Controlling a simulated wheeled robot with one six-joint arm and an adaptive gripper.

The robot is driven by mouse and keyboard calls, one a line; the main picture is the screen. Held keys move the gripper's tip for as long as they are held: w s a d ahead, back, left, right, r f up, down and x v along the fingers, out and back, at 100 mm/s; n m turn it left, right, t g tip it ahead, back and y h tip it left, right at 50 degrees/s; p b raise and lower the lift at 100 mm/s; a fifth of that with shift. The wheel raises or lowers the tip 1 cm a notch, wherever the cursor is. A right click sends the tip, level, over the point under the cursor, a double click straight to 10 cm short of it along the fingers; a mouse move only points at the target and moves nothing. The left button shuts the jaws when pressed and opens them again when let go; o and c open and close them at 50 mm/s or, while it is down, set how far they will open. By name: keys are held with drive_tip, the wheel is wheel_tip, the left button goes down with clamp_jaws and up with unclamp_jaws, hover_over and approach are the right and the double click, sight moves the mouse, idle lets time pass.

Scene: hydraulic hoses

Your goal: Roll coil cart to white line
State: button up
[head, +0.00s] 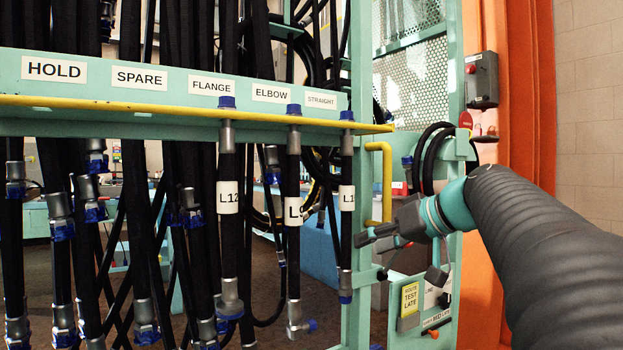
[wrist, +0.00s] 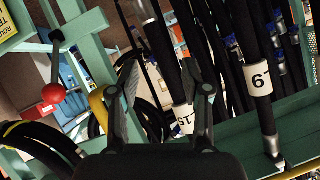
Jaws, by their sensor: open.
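My gripper (head: 366,238) is open and empty, in front of the hanging hoses. In the wrist view its two fingers stand apart (wrist: 163,90), with hoses behind the gap. A yellow upright handle (head: 382,180) stands on a teal frame, close to the gripper in the head view. It also shows in the wrist view (wrist: 99,108), left of the fingers. A black hose coil (head: 432,158) hangs on a teal bracket beside it; its loops show at lower left in the wrist view (wrist: 40,146). I cannot tell whether this frame is the coil cart. No white line is in view.
A teal rail (head: 180,118) with a yellow edge carries labels and several hanging hoses, including a labelled L12 hose (head: 228,165). A red ball knob (wrist: 53,93) is near the gripper. A mesh panel (head: 412,75) and orange column (head: 530,100) stand behind.

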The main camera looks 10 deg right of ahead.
drive_tip(key=w+d+r+n+t+y, duration=0.3)
drive_tip(key=d+r+n+t, duration=0.2)
drive_tip(key=d+r, duration=0.95)
drive_tip(key=f+p+x, duration=0.1)
drive_tip(key=x, duration=1)
drive_tip(key=shift+w+f, duration=0.25)
drive_tip(key=shift+w, duration=0.25)
clamp_jaws()
